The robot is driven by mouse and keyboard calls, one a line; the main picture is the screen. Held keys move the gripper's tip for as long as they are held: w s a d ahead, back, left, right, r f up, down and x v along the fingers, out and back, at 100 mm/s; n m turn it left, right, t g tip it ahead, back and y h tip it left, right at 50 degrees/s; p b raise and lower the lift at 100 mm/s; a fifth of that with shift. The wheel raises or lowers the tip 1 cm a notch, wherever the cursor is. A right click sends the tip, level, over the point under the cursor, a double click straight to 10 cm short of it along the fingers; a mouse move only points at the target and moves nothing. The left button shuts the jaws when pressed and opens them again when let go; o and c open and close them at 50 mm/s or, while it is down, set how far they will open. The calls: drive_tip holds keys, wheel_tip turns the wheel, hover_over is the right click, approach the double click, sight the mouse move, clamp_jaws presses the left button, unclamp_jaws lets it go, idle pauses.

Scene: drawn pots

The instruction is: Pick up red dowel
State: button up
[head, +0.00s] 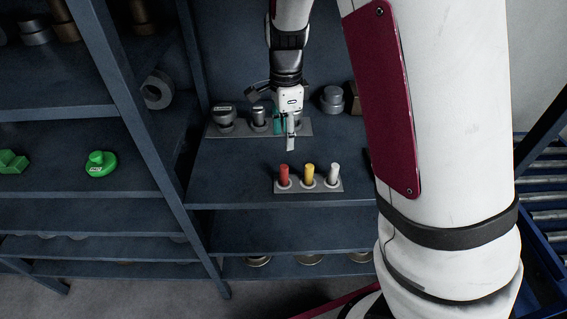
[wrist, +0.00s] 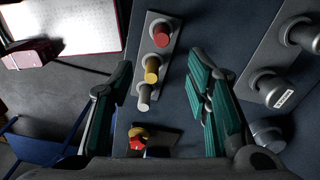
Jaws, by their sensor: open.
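The red dowel (head: 284,173) stands upright in the left place of a small grey holder (head: 336,186) on the shelf, with a yellow dowel (head: 308,173) and a white dowel (head: 333,174) to its right. In the wrist view the red dowel (wrist: 163,34) is at the far end of the row, with the yellow one (wrist: 152,68) and the white one (wrist: 144,98) nearer. My gripper (head: 291,143) is open and empty, above and behind the holder. In the wrist view its green-padded fingers (wrist: 161,85) are spread apart, and the red dowel is beyond their tips.
A grey plate (head: 216,131) with several dark knobbed pieces is at the back of the shelf, close to my gripper. Round metal pieces (head: 332,98) stand to the right. A slanted shelf post (head: 150,140) is at the left. The shelf left of the holder is clear.

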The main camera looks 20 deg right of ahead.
sight(284, 166)
wheel_tip(284, 166, down, 8)
drive_tip(key=shift+r, duration=0.1)
wheel_tip(284, 166, down, 5)
drive_tip(key=shift+w+p, duration=0.15)
drive_tip(key=shift+p, duration=0.25)
clamp_jaws()
